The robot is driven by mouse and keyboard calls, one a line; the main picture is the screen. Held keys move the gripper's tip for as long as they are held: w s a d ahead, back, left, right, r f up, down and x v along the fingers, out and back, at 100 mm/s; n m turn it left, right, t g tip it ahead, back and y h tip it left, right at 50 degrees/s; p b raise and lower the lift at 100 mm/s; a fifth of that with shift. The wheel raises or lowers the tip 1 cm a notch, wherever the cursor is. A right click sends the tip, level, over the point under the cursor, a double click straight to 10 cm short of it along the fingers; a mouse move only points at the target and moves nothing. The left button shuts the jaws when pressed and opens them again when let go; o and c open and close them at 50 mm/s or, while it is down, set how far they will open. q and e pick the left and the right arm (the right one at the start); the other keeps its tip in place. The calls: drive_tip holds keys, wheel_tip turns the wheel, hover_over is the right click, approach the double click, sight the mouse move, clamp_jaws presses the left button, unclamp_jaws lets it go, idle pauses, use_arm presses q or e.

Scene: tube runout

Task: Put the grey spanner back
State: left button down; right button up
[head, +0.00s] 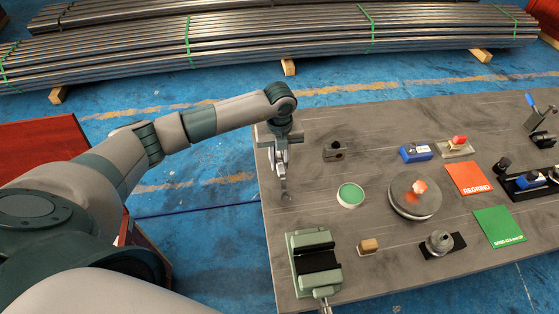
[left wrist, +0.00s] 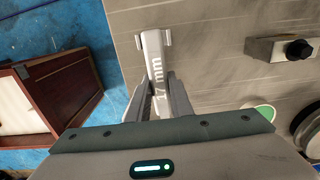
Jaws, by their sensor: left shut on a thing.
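My left gripper (head: 283,168) is shut on the grey spanner (head: 286,192), over the left part of the grey workbench (head: 385,115). The spanner's open-jaw end points down and away from the fingers in the head view. In the left wrist view the spanner (left wrist: 154,60) sits between the two fingers (left wrist: 160,95), with size lettering ending in "mm" along its shank and its forked end at the top. Its other end is hidden by the gripper. I cannot tell whether it touches the bench. My right gripper is not in view.
A green vice (head: 313,262) stands at the bench's near left corner. REGRIND (head: 474,178) and green (head: 499,227) mats are farther right. Pipe stacks lie behind.

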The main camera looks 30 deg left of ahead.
use_arm(q)
drive_tip(key=shift+f+b, duration=0.7)
drive_tip(key=shift+f, duration=0.25)
drive_tip(key=c, duration=1)
unclamp_jaws()
drive_tip(key=shift+r, duration=0.2)
drive_tip(key=shift+r+p, duration=1.95)
drive_tip(key=shift+r, duration=0.9)
